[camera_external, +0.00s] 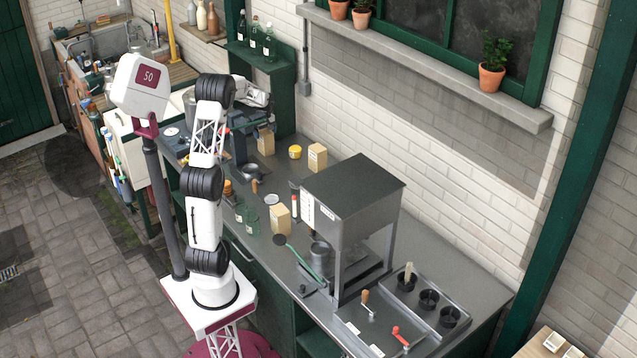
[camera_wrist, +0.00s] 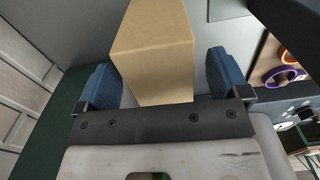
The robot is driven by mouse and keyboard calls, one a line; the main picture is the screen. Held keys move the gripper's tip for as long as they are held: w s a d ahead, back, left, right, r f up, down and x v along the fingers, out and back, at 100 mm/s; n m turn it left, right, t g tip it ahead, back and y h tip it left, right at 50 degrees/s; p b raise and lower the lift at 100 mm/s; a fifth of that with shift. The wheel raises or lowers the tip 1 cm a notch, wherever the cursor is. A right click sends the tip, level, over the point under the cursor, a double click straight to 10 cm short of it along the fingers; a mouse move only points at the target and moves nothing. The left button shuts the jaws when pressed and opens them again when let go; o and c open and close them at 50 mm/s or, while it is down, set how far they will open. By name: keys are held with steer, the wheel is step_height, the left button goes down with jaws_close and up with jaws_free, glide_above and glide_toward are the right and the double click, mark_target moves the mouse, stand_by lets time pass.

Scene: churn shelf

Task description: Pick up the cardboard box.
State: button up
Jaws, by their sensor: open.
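A tan cardboard box (camera_wrist: 152,62) stands between the two blue fingertips of my gripper (camera_wrist: 160,78) in the wrist view. The fingers are open, with a visible gap on the right side; on the left the gap is narrow, and contact there is hard to judge. In the external view my gripper (camera_external: 264,120) is at the back of the counter, just above a small box (camera_external: 266,143). This appears to be the same box. The gripper's fingers are too small there to make out clearly.
Two similar boxes stand on the counter, one against the wall side (camera_external: 317,157) and one near the bottles (camera_external: 280,219). A yellow-lidded jar (camera_external: 295,152) stands nearby. A large grey machine (camera_external: 352,200) fills the counter's middle. A green shelf (camera_external: 265,70) rises behind my gripper.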

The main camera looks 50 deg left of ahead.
stand_by(0.3)
steer(key=c, duration=1.4)
steer(key=shift+r, duration=0.15)
steer(key=shift+r, duration=4.85)
